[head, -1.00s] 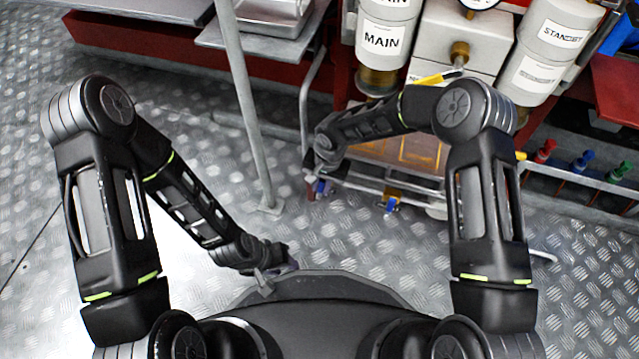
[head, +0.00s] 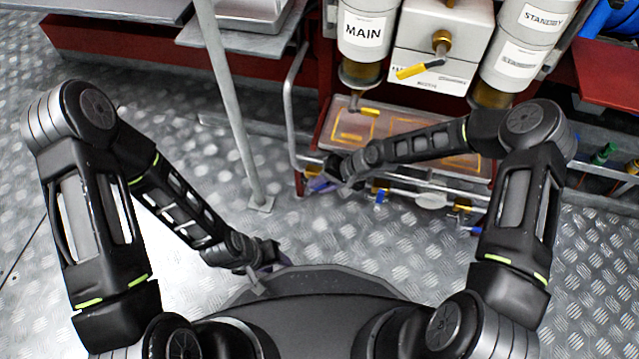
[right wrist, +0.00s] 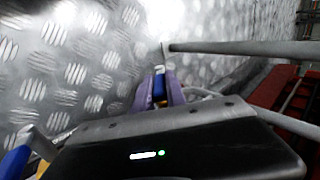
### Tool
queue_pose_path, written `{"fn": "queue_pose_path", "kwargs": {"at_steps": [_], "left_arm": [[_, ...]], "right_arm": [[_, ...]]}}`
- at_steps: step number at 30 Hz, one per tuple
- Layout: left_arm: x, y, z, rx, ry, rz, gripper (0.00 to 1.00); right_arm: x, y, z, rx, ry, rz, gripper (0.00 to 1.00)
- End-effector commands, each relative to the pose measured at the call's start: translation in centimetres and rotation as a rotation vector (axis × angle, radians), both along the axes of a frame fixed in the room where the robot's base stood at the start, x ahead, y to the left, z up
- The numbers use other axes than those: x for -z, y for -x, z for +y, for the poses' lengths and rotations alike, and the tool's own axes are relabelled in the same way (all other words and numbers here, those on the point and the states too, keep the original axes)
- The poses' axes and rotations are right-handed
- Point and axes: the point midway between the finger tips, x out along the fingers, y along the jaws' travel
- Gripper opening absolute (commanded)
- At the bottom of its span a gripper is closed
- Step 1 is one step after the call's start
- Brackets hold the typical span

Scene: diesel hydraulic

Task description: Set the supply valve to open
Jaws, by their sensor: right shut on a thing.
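My right gripper (head: 322,184) is at the left end of the low pipe rack in the head view. In the right wrist view its purple fingers (right wrist: 160,90) are shut on a small blue handle (right wrist: 158,82), mostly hidden between them. Other blue valve handles show along the rack: one (head: 380,196) right of the gripper and one (head: 474,230) farther right. A blue handle also shows at lower left in the right wrist view (right wrist: 14,162). No label naming the supply valve is readable. My left gripper (head: 268,268) is low, away from the rack; its opening is unclear.
Behind the rack stand the MAIN canister (head: 362,32), the STANDBY canister (head: 530,35) and a yellow-tipped lever (head: 418,70) on a pale block. A grey post (head: 232,110) rises left of my right gripper. The patterned metal floor (head: 370,250) in front is clear.

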Motion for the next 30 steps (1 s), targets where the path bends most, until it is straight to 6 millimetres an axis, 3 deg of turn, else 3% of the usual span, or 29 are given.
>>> {"fn": "queue_pose_path", "kwargs": {"at_steps": [7,8,16,25,30], "left_arm": [[0.0,0.0,0.0,0.000,0.000,0.000,0.36],[0.0,0.0,0.0,0.000,0.000,0.000,0.36],[0.0,0.0,0.0,0.000,0.000,0.000,0.36],[-0.2,0.0,0.0,0.000,0.000,0.000,0.36],[-1.1,0.1,0.0,0.002,0.000,0.002,0.36]], "right_arm": [[0.0,0.1,0.1,-0.003,-0.001,0.002,0.00],[0.0,0.1,0.1,-0.003,0.000,0.002,0.17],[0.0,0.1,0.1,-0.002,0.001,0.001,0.38],[-0.3,0.1,-0.1,-0.001,0.001,0.001,0.38],[-1.9,0.3,-1.1,0.001,0.001,0.003,0.38]]}}
